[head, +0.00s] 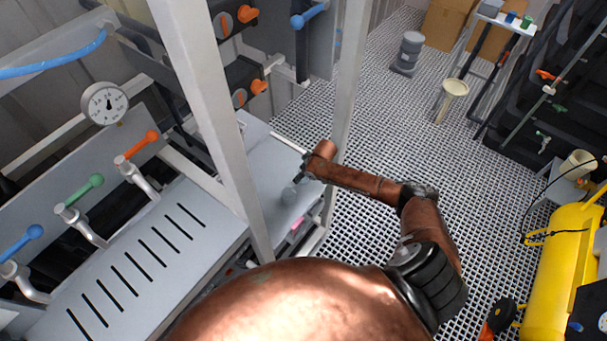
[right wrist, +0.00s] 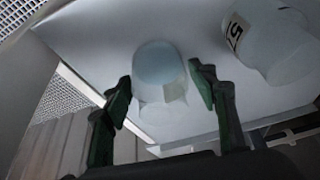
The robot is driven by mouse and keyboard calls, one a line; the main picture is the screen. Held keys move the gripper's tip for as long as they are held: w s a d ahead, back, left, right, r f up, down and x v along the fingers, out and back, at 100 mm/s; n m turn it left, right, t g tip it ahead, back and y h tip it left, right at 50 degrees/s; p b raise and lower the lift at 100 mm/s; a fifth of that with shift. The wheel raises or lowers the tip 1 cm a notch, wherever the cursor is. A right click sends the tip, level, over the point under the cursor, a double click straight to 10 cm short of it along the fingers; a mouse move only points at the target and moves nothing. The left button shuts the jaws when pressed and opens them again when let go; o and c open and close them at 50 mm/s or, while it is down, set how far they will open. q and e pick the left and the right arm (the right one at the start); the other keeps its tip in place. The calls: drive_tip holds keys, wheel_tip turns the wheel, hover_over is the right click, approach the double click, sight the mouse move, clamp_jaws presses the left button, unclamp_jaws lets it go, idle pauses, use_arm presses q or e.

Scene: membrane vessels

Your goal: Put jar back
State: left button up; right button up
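A pale translucent jar (right wrist: 160,68) is in the right wrist view, on or just above a light grey surface (right wrist: 105,45). My right gripper (right wrist: 162,90) is open, with green-padded fingers on either side of the jar and small gaps showing. A second whitish jar (right wrist: 262,45) with a black-printed label lies to the right in that view. The fingers are too small to make out there. My left gripper is not in view.
A white upright post (head: 215,120) stands left of my right arm, and another (head: 350,75) rises behind its end. A slotted grey bench (head: 150,255) with coloured valve handles is at left.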

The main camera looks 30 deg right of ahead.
drive_tip(key=shift+o, duration=0.9)
drive_tip(key=shift+s+r, duration=0.15)
drive_tip(key=shift+r, duration=0.4)
drive_tip(key=v, duration=1.1)
drive_tip(key=shift+s, duration=0.15)
